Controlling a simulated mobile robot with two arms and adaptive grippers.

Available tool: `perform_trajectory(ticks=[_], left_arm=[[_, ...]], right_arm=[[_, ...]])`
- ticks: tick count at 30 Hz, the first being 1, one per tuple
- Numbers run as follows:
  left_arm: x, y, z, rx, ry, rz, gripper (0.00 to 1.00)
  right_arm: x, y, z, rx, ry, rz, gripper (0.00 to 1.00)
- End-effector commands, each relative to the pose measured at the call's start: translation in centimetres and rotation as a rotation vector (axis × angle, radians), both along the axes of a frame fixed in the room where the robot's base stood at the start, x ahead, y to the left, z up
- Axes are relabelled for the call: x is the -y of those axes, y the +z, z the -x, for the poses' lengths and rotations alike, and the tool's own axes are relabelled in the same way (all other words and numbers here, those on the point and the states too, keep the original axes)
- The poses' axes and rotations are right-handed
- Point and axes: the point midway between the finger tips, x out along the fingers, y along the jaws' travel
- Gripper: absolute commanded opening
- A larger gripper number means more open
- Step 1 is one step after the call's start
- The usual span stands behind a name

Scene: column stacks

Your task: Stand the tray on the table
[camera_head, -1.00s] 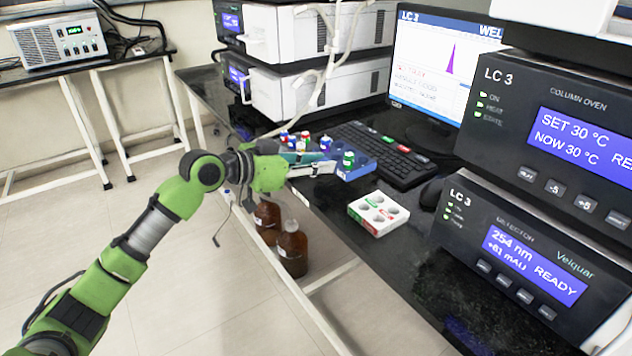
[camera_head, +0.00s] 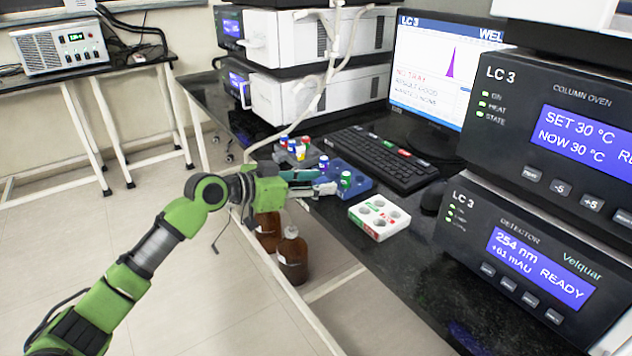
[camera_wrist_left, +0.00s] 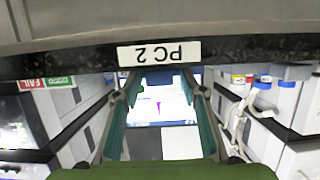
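The blue tray (camera_head: 362,183) sits flat on the dark table (camera_head: 398,262) near its front edge. A green-capped vial (camera_head: 346,181) and a blue-capped vial stand in it. My left gripper (camera_head: 326,181) is at the tray's near left side, with its fingertips beside it. The fingers are spread; in the left wrist view they stand well apart (camera_wrist_left: 166,85), with the monitor showing through the gap. Whether a fingertip touches the tray is hard to tell. My right gripper is in neither view.
A rack of coloured vials (camera_head: 297,163) stands behind my gripper. A white holder (camera_head: 381,231) with round wells is in front of the tray. The keyboard (camera_head: 385,155) lies behind it. Brown bottles (camera_head: 292,258) stand below the table edge. Free table lies front right.

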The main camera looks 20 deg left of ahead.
Motion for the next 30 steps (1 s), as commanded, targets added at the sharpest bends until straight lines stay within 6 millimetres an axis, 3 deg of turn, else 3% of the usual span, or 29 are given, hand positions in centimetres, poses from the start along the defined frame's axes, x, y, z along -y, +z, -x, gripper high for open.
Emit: perform_trajectory(ticks=[11,24,30], left_arm=[[0.0,0.7,0.0,0.001,0.0,0.001,0.39],[-5.1,2.6,6.5,-0.004,0.002,-0.004,0.39],[-6.6,3.5,8.4,-0.001,0.001,-0.001,0.39]], right_arm=[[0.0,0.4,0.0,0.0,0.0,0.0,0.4],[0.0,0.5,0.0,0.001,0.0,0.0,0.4],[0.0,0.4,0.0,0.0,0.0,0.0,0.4]])
